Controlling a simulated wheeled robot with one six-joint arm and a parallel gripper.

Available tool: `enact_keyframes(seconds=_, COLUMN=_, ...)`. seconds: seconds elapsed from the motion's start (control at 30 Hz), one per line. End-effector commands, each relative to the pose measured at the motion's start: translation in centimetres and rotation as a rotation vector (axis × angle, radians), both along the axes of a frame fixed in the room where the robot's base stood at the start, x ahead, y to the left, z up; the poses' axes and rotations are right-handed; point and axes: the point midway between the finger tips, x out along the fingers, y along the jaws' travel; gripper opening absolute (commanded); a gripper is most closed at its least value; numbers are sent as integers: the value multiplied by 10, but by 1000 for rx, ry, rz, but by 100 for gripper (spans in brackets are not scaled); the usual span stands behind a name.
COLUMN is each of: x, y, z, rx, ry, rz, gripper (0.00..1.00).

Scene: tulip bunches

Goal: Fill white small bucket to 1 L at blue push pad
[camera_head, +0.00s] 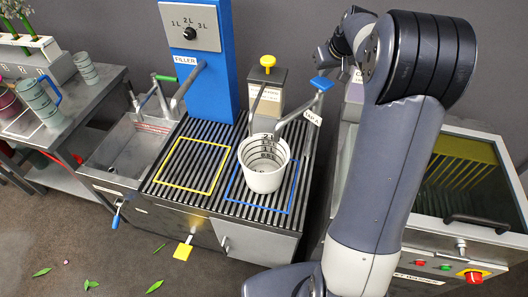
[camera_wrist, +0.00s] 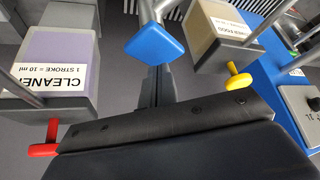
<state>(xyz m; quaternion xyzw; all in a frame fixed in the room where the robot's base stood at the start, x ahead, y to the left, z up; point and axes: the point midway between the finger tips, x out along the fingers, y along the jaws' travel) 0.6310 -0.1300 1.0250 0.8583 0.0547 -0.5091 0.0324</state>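The white small bucket (camera_head: 263,172) stands upright on the slatted grate, inside the blue outlined square. Dark level marks show on its inner wall; I cannot tell whether there is water in it. The blue push pad (camera_head: 321,83) tops a grey tap whose spout reaches over the bucket's rim. In the wrist view the blue pad (camera_wrist: 155,40) lies just beyond my gripper's fingertips (camera_wrist: 158,70). My gripper looks shut and empty, with its fingers together. I cannot tell whether it touches the pad. In the head view my gripper is small and partly hidden near the pad.
A yellow-topped dispenser (camera_head: 267,88) stands behind the bucket, and a cleaner dispenser (camera_wrist: 50,70) is left in the wrist view. The blue filler column (camera_head: 215,90) stands behind the empty yellow square (camera_head: 192,187). A sink (camera_head: 130,150) is left; a glass-topped machine (camera_head: 460,180) is right.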

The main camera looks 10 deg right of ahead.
Motion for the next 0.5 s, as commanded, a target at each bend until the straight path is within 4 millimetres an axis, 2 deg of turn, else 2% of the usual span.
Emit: enact_keyframes(seconds=0.5, x=0, y=0, z=-20, rx=0, ry=0, rz=0, gripper=0)
